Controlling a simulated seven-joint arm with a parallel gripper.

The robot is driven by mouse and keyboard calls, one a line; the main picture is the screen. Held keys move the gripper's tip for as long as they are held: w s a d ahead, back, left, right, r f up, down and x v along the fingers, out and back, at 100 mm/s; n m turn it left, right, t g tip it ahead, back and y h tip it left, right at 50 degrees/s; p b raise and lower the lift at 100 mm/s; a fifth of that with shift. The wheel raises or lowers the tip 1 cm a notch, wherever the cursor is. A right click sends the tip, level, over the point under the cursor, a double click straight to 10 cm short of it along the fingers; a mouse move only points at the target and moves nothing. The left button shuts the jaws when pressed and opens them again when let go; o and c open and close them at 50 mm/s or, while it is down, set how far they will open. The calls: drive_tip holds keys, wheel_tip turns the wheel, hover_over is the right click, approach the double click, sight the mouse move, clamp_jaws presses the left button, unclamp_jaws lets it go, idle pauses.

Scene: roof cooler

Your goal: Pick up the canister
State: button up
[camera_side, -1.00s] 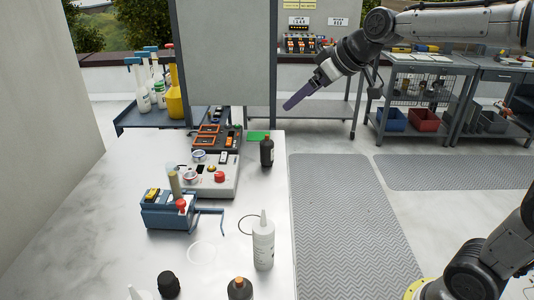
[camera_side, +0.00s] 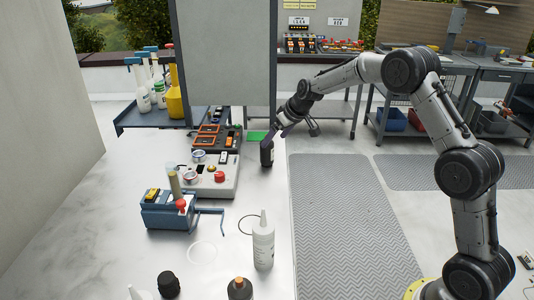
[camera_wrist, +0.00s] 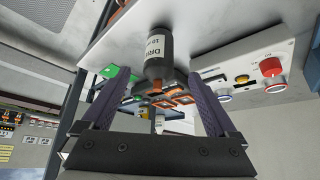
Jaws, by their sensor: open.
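The dark canister (camera_side: 267,155), bottle-shaped with an orange-brown cap and a white label, stands upright near the right edge of the white table. In the wrist view the canister (camera_wrist: 158,60) appears upside down, in front of and between the purple finger pads. My gripper (camera_side: 275,136) is open and empty, with its fingers pointing down and left at the canister's upper part. In the side view the fingers overlap the canister's top. I cannot tell whether they touch it.
A grey control box (camera_side: 212,178) with a red knob stands left of the canister, and a green pad (camera_side: 257,137) lies behind it. A white squeeze bottle (camera_side: 263,246) and a blue device (camera_side: 168,210) stand nearer the camera. The grey panel (camera_side: 225,60) rises behind.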

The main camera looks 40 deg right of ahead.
sight(267, 150)
drive_tip(key=shift+w+x, duration=0.25)
drive_tip(key=shift+x, duration=3.45)
drive_tip(key=shift+d+r, duration=0.1)
drive_tip(key=shift+r, duration=0.1)
clamp_jaws()
